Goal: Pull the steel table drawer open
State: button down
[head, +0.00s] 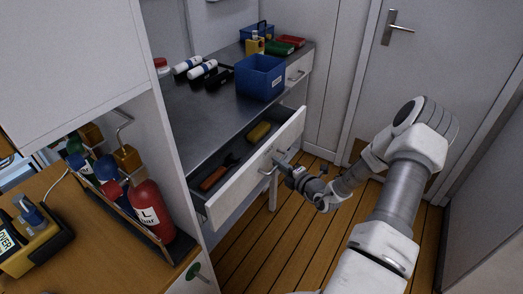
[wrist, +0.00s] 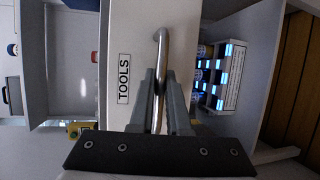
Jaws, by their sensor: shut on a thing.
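The steel table drawer (head: 240,187) is open, pulled out from under the dark steel top, with its inside showing in the head view. An orange-handled tool (head: 214,179) and a yellow object (head: 259,131) lie in it. My gripper (head: 281,160) is at the drawer front, shut on the bar handle (wrist: 160,42). In the wrist view, the two fingers of my gripper (wrist: 159,82) stand on either side of the handle. A "TOOLS" label (wrist: 124,78) is on the drawer front beside it.
The steel table top (head: 215,112) holds a blue bin (head: 260,78), white bottles and dark items. A second drawer (head: 299,68) with its own handle is farther back. A white cabinet stands at left, a door (head: 425,75) at right. Wooden floor (head: 250,250) is clear before the drawer.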

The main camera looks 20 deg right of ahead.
jog(key=s+d+p, duration=0.1)
jog(key=s+d, duration=0.4)
jog(key=s, duration=0.3)
jog(key=s+d+p, duration=0.2)
jog(key=s+d, duration=0.3)
jog(key=s, duration=0.3)
jog(key=shift+d, duration=0.25)
jog(key=shift+w, duration=0.1)
jog(key=c, duration=0.9)
grip_release()
jog(key=p+v, duration=0.1)
jog(key=v, duration=1.6)
jog(key=shift+s+r, duration=0.2)
